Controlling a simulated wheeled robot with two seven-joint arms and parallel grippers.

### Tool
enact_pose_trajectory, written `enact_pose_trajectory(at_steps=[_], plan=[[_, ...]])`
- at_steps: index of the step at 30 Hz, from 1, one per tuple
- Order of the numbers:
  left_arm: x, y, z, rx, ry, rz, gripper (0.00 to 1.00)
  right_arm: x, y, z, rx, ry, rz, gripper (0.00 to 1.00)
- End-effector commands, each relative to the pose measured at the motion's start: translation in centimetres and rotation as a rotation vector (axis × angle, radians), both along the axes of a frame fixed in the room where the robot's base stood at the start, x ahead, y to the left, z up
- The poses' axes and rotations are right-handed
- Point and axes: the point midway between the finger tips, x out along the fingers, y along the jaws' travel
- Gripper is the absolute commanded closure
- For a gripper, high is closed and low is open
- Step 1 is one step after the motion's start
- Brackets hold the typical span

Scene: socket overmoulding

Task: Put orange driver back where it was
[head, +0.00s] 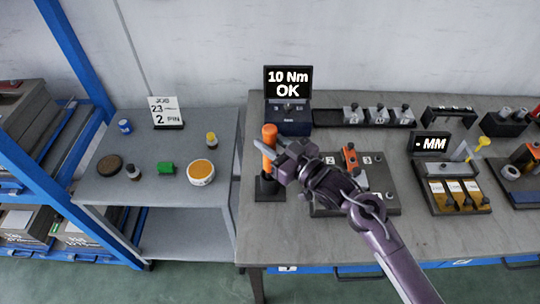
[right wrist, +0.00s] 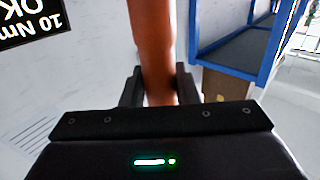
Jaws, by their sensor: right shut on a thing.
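The orange driver (head: 269,138) stands upright at the left part of the workbench, over a dark stand (head: 268,188). My right gripper (head: 272,153) is shut on the driver's orange body. In the right wrist view the orange driver (right wrist: 153,50) runs up between the two dark fingers of my right gripper (right wrist: 160,88). Whether the driver's lower end is seated in the stand cannot be told, as the gripper partly hides it. My left gripper is not in view.
A torque display (head: 288,84) reading "10 Nm OK" stands just behind the driver. A dark fixture plate (head: 382,195) with an orange-topped clamp is to the right. A lower side table (head: 150,190) with small pots and a green block is at the left.

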Motion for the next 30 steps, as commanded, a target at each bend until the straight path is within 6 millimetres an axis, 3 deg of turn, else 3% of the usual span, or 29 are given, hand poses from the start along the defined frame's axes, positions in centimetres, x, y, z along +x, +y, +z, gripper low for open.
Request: enact_pose_trajectory(at_steps=[4, 14, 27, 28, 30], plan=[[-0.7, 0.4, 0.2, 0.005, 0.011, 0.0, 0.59, 0.1, 0.0, -1.5, 0.003, -0.004, -0.001, 1.0], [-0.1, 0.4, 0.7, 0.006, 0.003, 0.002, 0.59, 0.1, 0.0, -5.2, 0.002, -0.002, 0.0, 1.0], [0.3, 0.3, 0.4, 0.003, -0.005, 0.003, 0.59, 0.1, 0.0, -6.1, 0.002, -0.005, 0.0, 1.0], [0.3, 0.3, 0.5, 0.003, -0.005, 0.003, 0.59, 0.0, 0.0, -6.2, 0.0, -0.001, 0.0, 0.7], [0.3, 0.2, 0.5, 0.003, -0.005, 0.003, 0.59, 0.0, 0.0, -6.1, 0.0, -0.001, 0.0, 0.61]])
